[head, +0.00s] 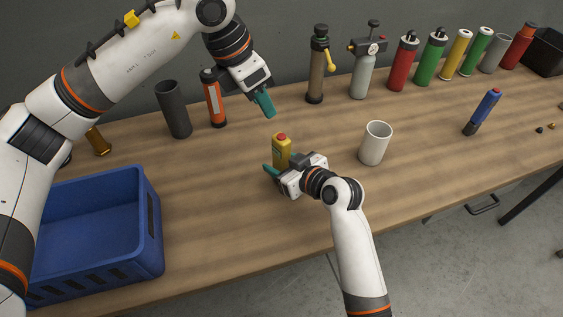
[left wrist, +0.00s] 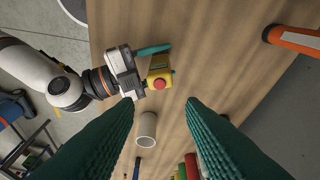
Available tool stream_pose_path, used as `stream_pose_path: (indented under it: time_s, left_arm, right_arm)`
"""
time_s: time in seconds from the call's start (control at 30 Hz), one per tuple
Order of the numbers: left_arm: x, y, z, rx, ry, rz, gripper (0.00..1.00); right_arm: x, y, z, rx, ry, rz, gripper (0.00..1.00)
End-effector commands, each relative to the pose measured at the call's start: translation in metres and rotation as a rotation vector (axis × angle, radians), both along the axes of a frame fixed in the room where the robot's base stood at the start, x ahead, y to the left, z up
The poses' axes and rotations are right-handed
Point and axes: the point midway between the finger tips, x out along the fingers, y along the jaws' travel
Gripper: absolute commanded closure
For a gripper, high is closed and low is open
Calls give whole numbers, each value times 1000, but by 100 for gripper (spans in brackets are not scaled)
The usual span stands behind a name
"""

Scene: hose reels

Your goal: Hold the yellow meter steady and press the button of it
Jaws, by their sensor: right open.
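The yellow meter (head: 281,151) stands upright on the table with a red button (head: 281,137) on top. In the left wrist view the meter (left wrist: 160,66) and its button (left wrist: 159,83) are seen from above. My right gripper (head: 275,166) is open, low at the meter, with teal fingers on either side of it; the far finger is mostly hidden. Whether a finger touches the meter I cannot tell. My left gripper (head: 264,103) is above and behind the meter, empty. In the left wrist view its fingers (left wrist: 160,102) are apart.
A white cup (head: 375,143) stands right of the meter. A blue crate (head: 150,215) is at the front left. A dark cup (head: 173,110), an orange-and-black canister (head: 214,98) and several bottles line the back. A blue tube (head: 483,112) stands at the right. The front-middle table is clear.

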Motion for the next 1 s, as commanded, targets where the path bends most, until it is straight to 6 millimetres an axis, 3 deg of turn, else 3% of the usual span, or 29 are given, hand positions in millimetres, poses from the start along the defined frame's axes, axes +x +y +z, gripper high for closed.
stream_pose_path:
  time_s: [0.23,0.53,0.77,1.0]
  left_arm:
    - [0,0,0,0,0,0,64]
    - [0,0,0,0,0,0,64]
    - [0,0,0,0,0,0,100]
    - [0,0,0,0,0,0,100]
  right_arm:
    - [1,0,0,0,0,-1,49]
    - [0,0,0,0,0,-1,98]
    - [0,0,0,0,0,-1,100]
    - [0,0,0,0,0,-1,100]
